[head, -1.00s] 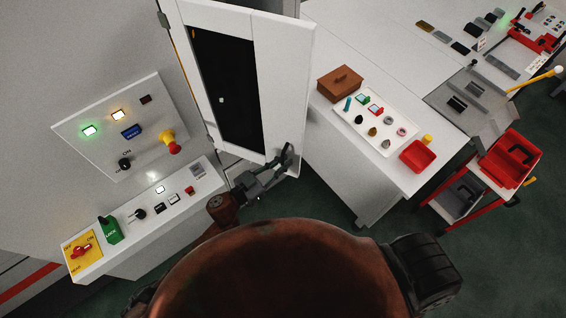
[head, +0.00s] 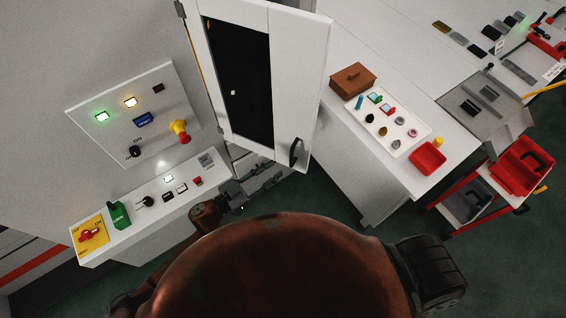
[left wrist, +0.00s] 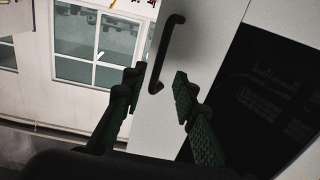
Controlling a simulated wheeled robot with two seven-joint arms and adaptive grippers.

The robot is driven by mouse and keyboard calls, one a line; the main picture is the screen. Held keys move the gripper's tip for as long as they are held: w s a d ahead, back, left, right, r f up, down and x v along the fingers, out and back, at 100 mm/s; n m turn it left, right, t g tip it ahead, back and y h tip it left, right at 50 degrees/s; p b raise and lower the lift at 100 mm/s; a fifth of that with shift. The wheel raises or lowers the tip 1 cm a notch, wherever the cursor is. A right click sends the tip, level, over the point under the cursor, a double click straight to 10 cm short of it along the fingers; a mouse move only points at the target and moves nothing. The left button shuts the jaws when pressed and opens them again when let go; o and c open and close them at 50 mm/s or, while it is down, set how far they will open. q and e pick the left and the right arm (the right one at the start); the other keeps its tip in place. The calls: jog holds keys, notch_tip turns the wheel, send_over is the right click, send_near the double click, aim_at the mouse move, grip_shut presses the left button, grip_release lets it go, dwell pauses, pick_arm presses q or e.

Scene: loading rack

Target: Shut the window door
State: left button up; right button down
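The window door (head: 295,75) is a white panel with a dark glass pane, standing open from the grey machine wall in the head view. Its black bow handle (head: 296,152) is near the lower right corner. My left gripper (head: 266,178) is left of and below the handle, apart from it, partly against the door's lower edge. In the left wrist view the door (left wrist: 205,40) fills the right half, and the handle (left wrist: 158,60) lies ahead, its lower end between the two spread fingers (left wrist: 155,88). The gripper is open and empty. My right gripper is not in view.
A control panel (head: 85,115) and a button ledge (head: 120,235) are at left. A red cart (head: 505,185) is farther right.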

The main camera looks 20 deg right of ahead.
pick_arm(q)
jog(key=shift+v, duration=1.55)
